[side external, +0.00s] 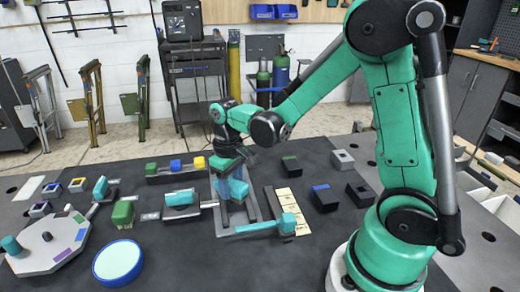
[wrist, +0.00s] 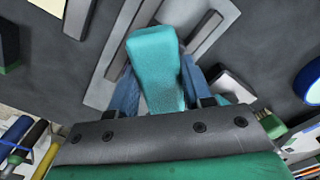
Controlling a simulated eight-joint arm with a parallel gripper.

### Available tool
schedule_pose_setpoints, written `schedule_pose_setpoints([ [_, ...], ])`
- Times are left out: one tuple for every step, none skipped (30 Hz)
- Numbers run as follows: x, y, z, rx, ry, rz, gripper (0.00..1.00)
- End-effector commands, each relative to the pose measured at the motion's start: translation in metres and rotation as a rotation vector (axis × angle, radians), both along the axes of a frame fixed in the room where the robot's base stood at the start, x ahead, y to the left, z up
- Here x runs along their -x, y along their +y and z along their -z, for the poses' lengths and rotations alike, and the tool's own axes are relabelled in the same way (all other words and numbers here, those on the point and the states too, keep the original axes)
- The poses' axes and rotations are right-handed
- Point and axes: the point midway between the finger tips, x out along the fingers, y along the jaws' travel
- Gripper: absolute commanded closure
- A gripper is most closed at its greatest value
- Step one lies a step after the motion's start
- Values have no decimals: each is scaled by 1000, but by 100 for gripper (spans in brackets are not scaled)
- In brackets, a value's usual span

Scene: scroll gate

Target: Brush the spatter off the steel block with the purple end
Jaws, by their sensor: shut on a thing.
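My gripper (side external: 236,190) is low over a grey slotted frame (side external: 250,212) near the middle of the bench. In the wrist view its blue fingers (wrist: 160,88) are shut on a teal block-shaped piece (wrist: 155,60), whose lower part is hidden. A purple patch (side external: 80,235) shows on the rim of a grey many-sided plate (side external: 45,246) at the left; no purple shows on the held piece. A grey block (side external: 342,160) with a light top stands at the back right. I cannot tell whether it is the steel block, and no spatter is clear.
Dark blocks (side external: 323,198) stand farther right. A green brush-like block (side external: 123,213) and a round blue-rimmed disc (side external: 118,262) are at left. The front middle bench is clear.

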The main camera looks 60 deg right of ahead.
Motion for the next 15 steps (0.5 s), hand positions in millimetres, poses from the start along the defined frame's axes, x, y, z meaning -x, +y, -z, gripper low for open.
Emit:
schedule_pose_setpoints([
  [-4, 4, 1, 0, 0, -3, 100],
  [-6, 6, 0, 0, 0, -3, 100],
  [-8, 8, 0, 0, 0, -3, 100],
  [-10, 10, 1, 0, 0, -2, 100],
  [-12, 12, 1, 0, 0, -2, 100],
  [-14, 15, 0, 0, 0, -3, 100],
  [-16, 17, 2, 0, 0, -3, 100],
  [-18, 19, 0, 0, 0, -3, 100],
  [-14, 13, 1, 0, 0, 2, 100],
  [-11, 11, 0, 0, 0, 3, 100],
  [-9, 9, 0, 0, 0, 3, 100],
  [-7, 6, 2, 0, 0, 4, 100],
  [-5, 4, 0, 0, 0, 3, 100],
  [-3, 3, 0, 0, 0, 3, 100],
  [0, 0, 2, 0, 0, 3, 100],
])
